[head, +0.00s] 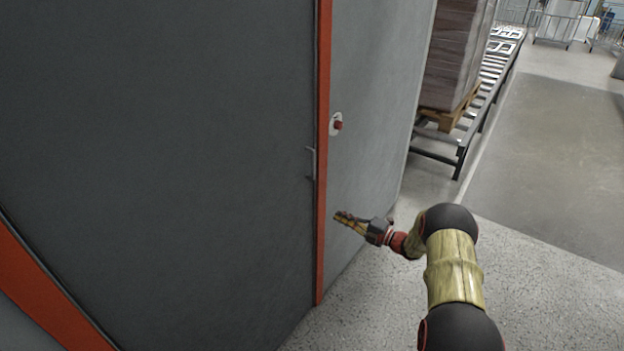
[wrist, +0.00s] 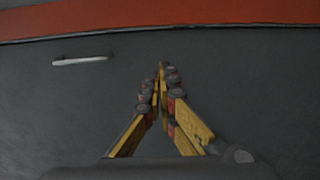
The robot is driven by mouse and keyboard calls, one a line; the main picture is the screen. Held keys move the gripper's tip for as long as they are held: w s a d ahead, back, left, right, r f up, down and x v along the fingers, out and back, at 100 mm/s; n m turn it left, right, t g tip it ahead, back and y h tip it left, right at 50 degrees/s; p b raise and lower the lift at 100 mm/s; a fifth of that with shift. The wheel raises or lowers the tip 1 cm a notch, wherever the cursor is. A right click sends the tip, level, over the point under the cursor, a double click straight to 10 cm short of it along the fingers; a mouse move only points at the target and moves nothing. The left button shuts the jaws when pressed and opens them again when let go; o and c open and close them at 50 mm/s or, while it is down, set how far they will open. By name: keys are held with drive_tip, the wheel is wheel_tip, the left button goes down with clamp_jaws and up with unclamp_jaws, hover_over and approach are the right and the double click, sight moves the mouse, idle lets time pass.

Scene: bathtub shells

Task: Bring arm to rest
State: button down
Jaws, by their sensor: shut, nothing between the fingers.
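My gripper (head: 341,218) is at the end of my outstretched arm, in front of the orange door frame and the grey wall in the head view. Its yellow fingers also show in the wrist view (wrist: 162,70), where their tips meet and hold nothing. A dark grey door (head: 170,160) fills the left of the head view. Its thin metal handle (head: 312,162) is above and left of the gripper tips, and they look apart. The handle also shows in the wrist view (wrist: 80,60), left of the fingers.
An orange frame (head: 322,150) edges the door. A red button (head: 337,125) sits on the grey wall (head: 375,100). A wrapped pallet load (head: 455,50) stands on a roller conveyor (head: 490,75) at the back right. The floor (head: 550,150) at right is clear.

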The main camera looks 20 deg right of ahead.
drive_tip(key=s+a+f+n+g, duration=0.45)
drive_tip(key=s+f+n, duration=0.3)
drive_tip(key=n, duration=0.25)
drive_tip(key=s+a+r+n+g+h, duration=0.1)
drive_tip(key=s+a+r+n+g, duration=0.15)
drive_tip(key=s+n, duration=0.35)
drive_tip(key=s+a+r+n+g, duration=0.1)
drive_tip(key=s+a+n+g, duration=0.25)
drive_tip(key=s+n, duration=0.35)
drive_tip(key=s+a+r+n+t+h, duration=0.2)
drive_tip(key=s+r+n+h, duration=0.8)
drive_tip(key=s+r+n, duration=1.3)
drive_tip(key=s+a+r, duration=0.2)
drive_tip(key=s+r, duration=0.3)
drive_tip(key=r, duration=0.2)
drive_tip(key=shift+s+a+r+h, duration=0.2)
drive_tip(key=shift+s+r+h, duration=0.1)
